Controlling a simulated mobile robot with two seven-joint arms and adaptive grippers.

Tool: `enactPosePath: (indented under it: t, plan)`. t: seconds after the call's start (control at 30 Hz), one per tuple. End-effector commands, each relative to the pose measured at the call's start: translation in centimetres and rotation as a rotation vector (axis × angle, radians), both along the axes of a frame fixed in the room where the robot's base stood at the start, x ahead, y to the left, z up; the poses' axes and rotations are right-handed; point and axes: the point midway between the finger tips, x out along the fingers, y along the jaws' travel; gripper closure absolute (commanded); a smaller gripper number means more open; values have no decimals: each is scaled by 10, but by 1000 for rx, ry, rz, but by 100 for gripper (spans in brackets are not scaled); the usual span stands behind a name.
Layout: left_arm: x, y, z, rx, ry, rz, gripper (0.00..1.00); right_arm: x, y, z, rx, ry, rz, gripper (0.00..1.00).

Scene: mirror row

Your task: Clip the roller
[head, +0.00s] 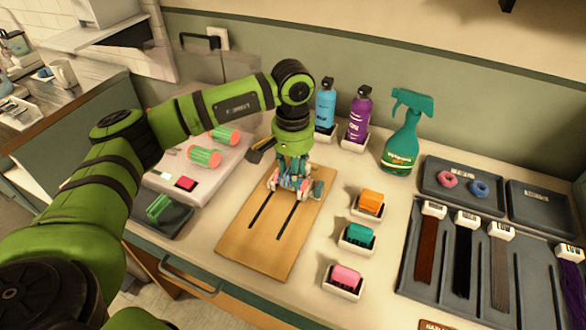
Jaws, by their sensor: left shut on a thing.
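My left gripper (290,182) reaches down over the far end of the wooden board (249,248). It is shut on a small pink and teal thing that looks like a roller, mostly hidden by the fingers. A small dark teal piece (318,189) shows just right of the fingers. Two pink and green striped rollers, a nearer one (205,156) and a farther one (225,134), lie on the pale tray at left. A green clip-like piece (158,208) sits in a small dark tray. My right gripper is not in view.
Orange (370,201), teal (359,236) and pink (345,275) blocks sit in white holders right of the board. A blue bottle (325,104), purple bottle (358,115) and green spray bottle (404,135) stand behind. Dark trays (407,270) with hair strands fill the right side.

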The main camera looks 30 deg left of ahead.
Motion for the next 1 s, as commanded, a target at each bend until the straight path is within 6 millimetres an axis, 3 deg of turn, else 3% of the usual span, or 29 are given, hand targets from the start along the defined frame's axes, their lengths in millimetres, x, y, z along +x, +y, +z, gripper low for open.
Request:
enactPosePath:
  t: [1.0]
  plan:
    - [-3, -1, -10, 0, 13, -3, 86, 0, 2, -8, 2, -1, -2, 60]
